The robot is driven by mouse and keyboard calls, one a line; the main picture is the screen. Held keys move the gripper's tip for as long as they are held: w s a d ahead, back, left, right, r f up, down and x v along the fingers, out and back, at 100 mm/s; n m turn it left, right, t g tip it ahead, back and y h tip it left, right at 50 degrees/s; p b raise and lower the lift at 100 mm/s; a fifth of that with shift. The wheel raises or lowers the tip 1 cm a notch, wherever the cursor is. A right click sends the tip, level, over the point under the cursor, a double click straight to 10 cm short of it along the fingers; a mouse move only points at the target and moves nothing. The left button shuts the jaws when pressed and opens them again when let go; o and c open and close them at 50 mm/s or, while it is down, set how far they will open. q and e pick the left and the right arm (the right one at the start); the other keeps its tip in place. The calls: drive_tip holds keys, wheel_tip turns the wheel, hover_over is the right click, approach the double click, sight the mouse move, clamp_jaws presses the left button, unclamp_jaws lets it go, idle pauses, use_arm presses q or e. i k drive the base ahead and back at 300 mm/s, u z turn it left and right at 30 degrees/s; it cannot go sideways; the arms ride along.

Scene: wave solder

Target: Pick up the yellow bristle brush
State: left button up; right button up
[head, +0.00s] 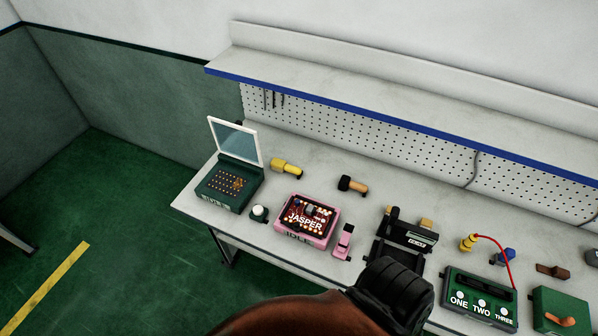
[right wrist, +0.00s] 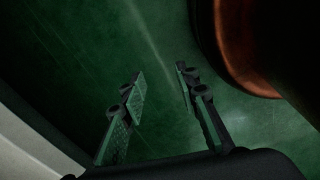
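A yellow tool with a dark end (head: 286,166), which looks like the yellow bristle brush, lies on the workbench in the head view, just right of the green box with the raised lid. Its bristles are too small to make out. My right gripper (right wrist: 160,82) shows in the right wrist view with its fingers apart and nothing between them, over green floor and away from the brush. My left gripper is in neither view.
A black-and-tan tool (head: 352,184) lies right of the brush. A green box (head: 228,188) with an open lid, a pink-framed board (head: 306,219) and a pink item (head: 343,242) stand nearby. A shelf (head: 400,100) overhangs the bench's back. One of my arms covers the front edge.

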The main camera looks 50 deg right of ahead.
sight(278, 166)
drive_tip(key=z, duration=0.75)
drive_tip(key=i, duration=0.4)
